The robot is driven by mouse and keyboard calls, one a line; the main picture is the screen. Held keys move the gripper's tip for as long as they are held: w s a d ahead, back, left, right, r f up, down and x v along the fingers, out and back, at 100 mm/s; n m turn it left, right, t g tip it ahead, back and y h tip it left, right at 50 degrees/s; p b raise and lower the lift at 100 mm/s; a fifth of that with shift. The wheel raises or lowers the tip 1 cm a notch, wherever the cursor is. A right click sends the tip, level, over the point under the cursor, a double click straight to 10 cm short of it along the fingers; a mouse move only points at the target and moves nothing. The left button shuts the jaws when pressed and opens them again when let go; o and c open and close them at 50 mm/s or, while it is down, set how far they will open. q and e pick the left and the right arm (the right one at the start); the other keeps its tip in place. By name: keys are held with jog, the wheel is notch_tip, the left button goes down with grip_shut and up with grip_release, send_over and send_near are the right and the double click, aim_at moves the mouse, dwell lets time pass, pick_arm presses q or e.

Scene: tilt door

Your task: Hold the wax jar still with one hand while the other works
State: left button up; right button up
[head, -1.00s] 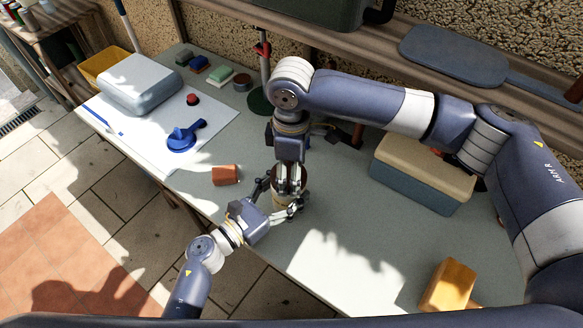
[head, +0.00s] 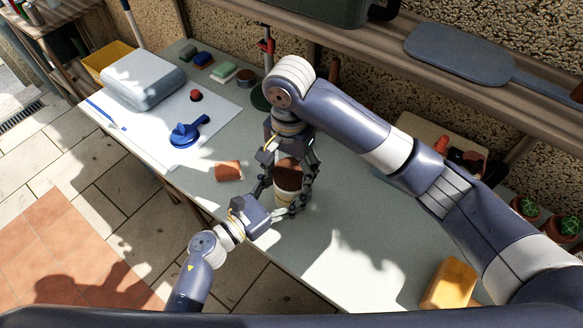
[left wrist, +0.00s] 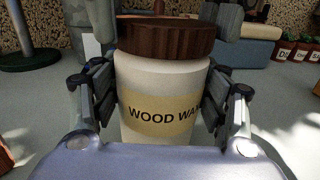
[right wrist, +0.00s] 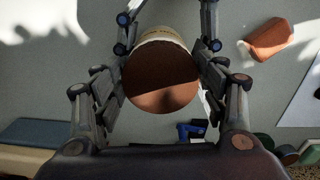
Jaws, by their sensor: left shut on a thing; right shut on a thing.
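The wax jar is white with a tan "WOOD WAX" label (left wrist: 165,105) and a ribbed brown lid (left wrist: 165,38). It stands upright on the table in the left wrist view. The lid sits on top of the body. My left gripper (head: 283,200) is shut around the jar body, one finger on each side. My right gripper (head: 291,172) comes down from above and is shut on the lid, which shows as a brown disc (right wrist: 160,82) between its fingers in the right wrist view. The lid's threads are hidden.
An orange-brown block (head: 228,171) lies left of the jar. Further left are a white sheet (head: 150,135), a blue tool (head: 187,133) and a grey-blue case (head: 143,78). A yellow block (head: 449,284) lies at the front right. The table between it and the jar is clear.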

jog(key=m, duration=0.4)
jog(key=shift+w+a, duration=0.1)
jog(key=shift+a, duration=0.05)
jog(key=m, duration=0.3)
jog(key=shift+w+m, duration=0.1)
jog(key=shift+m, duration=0.3)
pick_arm(q)
jog(key=shift+f, duration=0.1)
pick_arm(e)
jog(key=m, duration=0.7)
jog(key=shift+w, duration=0.25)
jog(key=o, duration=0.8)
jog(key=shift+s+r, duration=0.1)
jog(key=shift+r, duration=2.1)
jog(key=shift+c, duration=0.5)
